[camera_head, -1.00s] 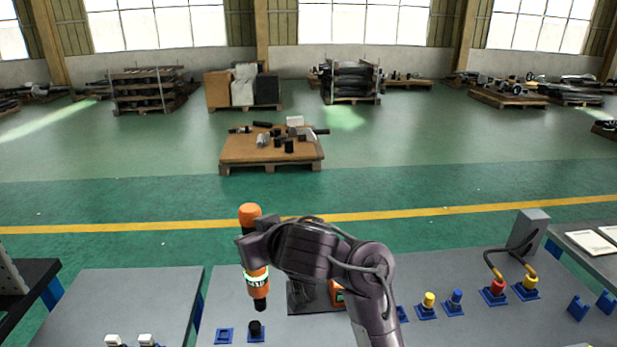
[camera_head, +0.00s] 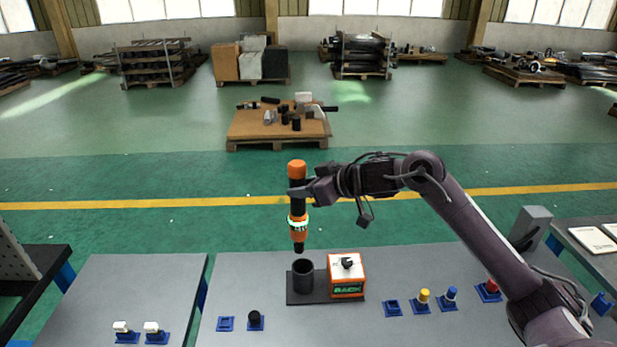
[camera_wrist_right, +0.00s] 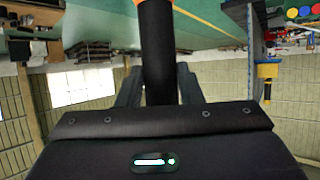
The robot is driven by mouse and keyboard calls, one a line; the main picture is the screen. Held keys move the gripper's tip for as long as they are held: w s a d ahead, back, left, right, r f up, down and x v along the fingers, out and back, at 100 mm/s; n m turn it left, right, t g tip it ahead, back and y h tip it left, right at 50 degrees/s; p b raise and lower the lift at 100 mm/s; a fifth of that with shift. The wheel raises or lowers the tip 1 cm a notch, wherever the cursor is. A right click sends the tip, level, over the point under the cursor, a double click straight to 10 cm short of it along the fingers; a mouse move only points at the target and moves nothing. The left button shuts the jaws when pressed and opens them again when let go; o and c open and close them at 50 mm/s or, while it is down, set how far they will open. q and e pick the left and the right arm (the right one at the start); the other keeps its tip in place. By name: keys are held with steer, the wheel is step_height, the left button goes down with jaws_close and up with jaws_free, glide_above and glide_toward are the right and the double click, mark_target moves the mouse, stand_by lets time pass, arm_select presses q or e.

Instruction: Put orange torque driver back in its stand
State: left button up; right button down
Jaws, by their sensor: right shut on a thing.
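The orange and black torque driver (camera_head: 298,232) is upright in the head view, its black tip pointing down. My right gripper (camera_head: 300,192) is shut on its dark middle section. The right wrist view shows the black shaft of the driver (camera_wrist_right: 156,50) between the fingers. The stand is a black cup (camera_head: 303,275) on a dark base plate (camera_head: 308,299) with an orange box (camera_head: 346,275) marked with green letters. In the picture the driver's tip is just above the cup's mouth, apart from it. My left gripper is not in view.
The grey table (camera_head: 245,275) also holds a black knob (camera_head: 255,319), an empty blue holder (camera_head: 225,324) and yellow (camera_head: 424,297), blue (camera_head: 451,295) and red (camera_head: 491,287) buttons. A second table (camera_head: 110,285) with white switches stands left. Space above the stand is clear.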

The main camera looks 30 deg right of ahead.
steer(key=shift+d+r, duration=0.45)
steer(key=shift+d, duration=0.05)
step_height(320, 180, down, 6)
steer(key=b, duration=0.3)
steer(key=shift+r, duration=0.1)
stand_by(0.5)
steer(key=shift+a, duration=0.1)
stand_by(0.4)
steer(key=shift+s+m+h+p, duration=0.15)
steer(key=shift+m+h+p, duration=0.2)
steer(key=shift+m+h, duration=0.15)
